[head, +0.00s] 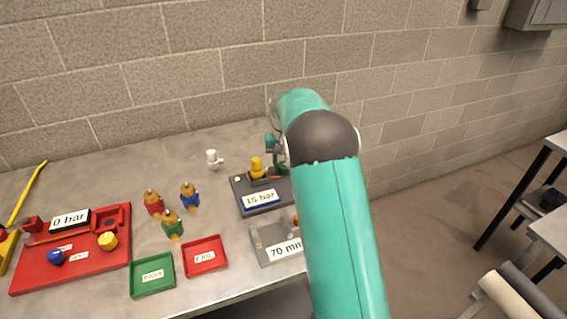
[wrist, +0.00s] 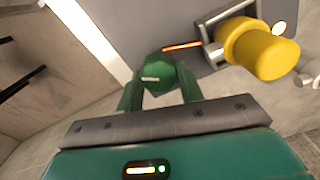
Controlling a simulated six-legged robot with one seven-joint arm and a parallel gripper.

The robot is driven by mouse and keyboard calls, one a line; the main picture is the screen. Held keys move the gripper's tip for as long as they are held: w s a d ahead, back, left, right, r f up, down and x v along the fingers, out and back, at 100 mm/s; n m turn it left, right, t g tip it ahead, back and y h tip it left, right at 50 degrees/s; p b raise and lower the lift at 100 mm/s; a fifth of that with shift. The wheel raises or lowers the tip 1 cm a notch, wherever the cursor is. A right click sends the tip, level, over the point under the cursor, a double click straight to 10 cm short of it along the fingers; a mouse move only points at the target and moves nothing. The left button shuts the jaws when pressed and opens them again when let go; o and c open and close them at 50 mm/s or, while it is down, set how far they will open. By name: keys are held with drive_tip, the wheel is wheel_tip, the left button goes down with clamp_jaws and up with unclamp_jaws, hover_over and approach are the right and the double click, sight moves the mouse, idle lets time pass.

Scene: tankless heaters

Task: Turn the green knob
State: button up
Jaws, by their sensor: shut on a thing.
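The green knob (wrist: 160,72), with a small white mark on it, sits at the edge of a grey panel (wrist: 185,22) in the wrist view. My gripper (wrist: 158,82) has its two green fingers on either side of the knob and is shut on it. In the head view my arm reaches to the grey box (head: 242,207) labelled 15 bar, and largely hides the knob and my gripper. An orange-red strip (wrist: 182,46) lies on the panel beside the knob.
A yellow cylinder (wrist: 258,48) stands on the panel close to my gripper. A white fitting (head: 213,160), several small coloured fittings (head: 172,225), a red tray (head: 205,257), a green tray (head: 152,291) and a red panel (head: 85,275) are on the table. The block wall is behind.

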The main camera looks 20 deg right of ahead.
drive_tip(key=shift+r, duration=0.1)
idle(0.4)
drive_tip(key=o, duration=1)
wheel_tip(320, 180, up, 14)
